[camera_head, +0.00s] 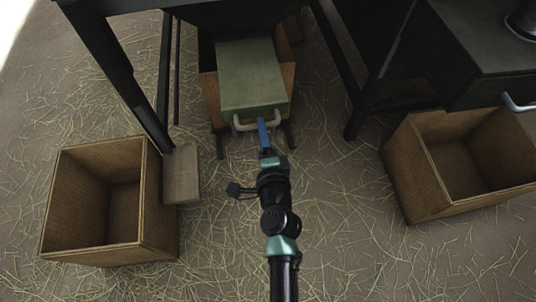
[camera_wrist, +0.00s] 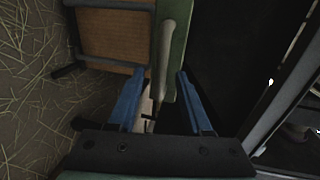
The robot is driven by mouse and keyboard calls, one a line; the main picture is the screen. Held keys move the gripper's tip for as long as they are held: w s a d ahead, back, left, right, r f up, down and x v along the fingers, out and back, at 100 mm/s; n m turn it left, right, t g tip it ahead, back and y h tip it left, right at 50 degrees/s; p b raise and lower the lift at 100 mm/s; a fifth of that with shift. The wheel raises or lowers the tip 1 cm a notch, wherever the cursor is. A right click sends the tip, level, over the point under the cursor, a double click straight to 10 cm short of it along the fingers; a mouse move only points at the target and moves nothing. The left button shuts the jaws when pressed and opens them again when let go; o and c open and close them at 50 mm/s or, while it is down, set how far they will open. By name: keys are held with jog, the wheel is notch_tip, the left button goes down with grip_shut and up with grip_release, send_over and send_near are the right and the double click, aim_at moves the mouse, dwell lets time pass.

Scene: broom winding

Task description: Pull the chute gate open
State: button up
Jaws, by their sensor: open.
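The chute gate (camera_head: 252,76) is a green panel under the dark machine, with a pale bar handle (camera_head: 259,121) on its near edge. In the wrist view the green gate (camera_wrist: 178,50) stands on edge with its pale handle (camera_wrist: 165,60) running along it. My gripper (camera_head: 264,125) is at the handle in the head view. In the wrist view my gripper (camera_wrist: 158,85) has its two blue fingers apart, one on each side of the handle's end. I cannot tell whether a finger touches it.
A wooden crate (camera_head: 148,205) stands at the left and another crate (camera_head: 415,185) at the right. Dark machine legs (camera_head: 112,75) flank the gate. A dark cabinet with a pale handle (camera_head: 518,103) is at the upper right. Straw-strewn floor (camera_head: 340,250) is free between the crates.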

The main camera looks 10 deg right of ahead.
jog(key=v, duration=1)
jog(key=shift+p, duration=0.3)
jog(key=w+a+r+n+t+y+p, duration=0.1)
jog(key=w+a+r+n+t+p, duration=0.2)
jog(key=r, duration=1.1)
jog(key=w+a+r+n+t+y+p, duration=0.1)
jog(key=w+r+n+p, duration=0.3)
jog(key=r, duration=1.1)
jog(key=w+a+r+n+t+y+p, duration=0.15)
jog(key=r+n, duration=0.35)
jog(key=r, duration=0.9)
jog(key=s+r+n+t+h+p, duration=0.15)
jog(key=s+r, duration=0.25)
jog(key=r, duration=0.7)
jog(key=s+r+n+t+h+p, duration=0.1)
jog(key=s+r+n+t+p, duration=0.2)
jog(key=r, duration=0.8)
jog(key=s+r+n+t+h+p, duration=0.15)
jog(key=s+r, duration=0.25)
jog(key=r, duration=0.7)
notch_tip(320, 180, up, 37)
jog(key=p, duration=3.7)
jog(key=shift+w+f+p, duration=0.25)
jog(key=shift+p, duration=0.1)
